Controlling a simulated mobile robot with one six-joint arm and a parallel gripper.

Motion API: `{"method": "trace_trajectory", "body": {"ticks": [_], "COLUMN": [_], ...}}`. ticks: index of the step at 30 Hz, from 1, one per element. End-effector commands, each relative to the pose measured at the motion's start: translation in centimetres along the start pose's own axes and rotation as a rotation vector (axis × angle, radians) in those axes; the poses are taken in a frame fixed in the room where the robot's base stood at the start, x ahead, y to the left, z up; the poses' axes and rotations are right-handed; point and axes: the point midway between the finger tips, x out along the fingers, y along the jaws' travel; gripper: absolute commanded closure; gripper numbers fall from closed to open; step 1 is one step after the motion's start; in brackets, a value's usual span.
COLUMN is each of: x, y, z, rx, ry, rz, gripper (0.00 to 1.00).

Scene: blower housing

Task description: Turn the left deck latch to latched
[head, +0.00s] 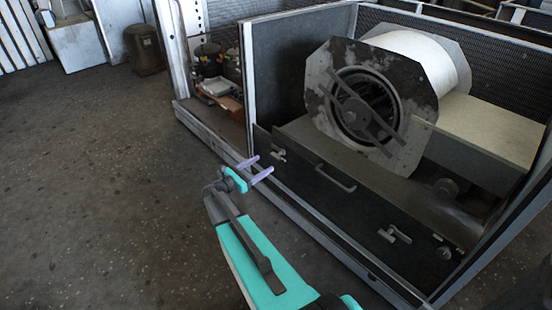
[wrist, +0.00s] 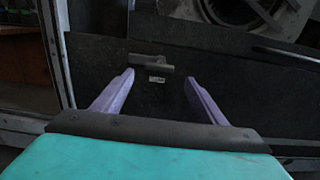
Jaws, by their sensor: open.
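The left deck latch (head: 278,154) is a small grey handle near the upper left end of the dark front panel (head: 318,187). No contact shows, and nothing is between the fingers.
A bar handle (head: 335,178) sits mid-panel, and a second latch (head: 394,234) is near its right end. The blower wheel housing (head: 365,105) stands behind the panel. A raised frame rail (head: 330,228) runs along the front. The floor (head: 110,190) to the left is clear.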

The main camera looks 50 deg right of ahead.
Motion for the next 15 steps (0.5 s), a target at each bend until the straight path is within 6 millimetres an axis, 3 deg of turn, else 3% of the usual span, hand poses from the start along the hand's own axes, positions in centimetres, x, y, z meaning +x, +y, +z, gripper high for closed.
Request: {"method": "trace_trajectory", "body": {"ticks": [15], "x": [7.3], "y": [0.1], "z": [-0.1], "rx": [0.000], "ry": [0.000], "rz": [0.000], "gripper": [0.34]}}
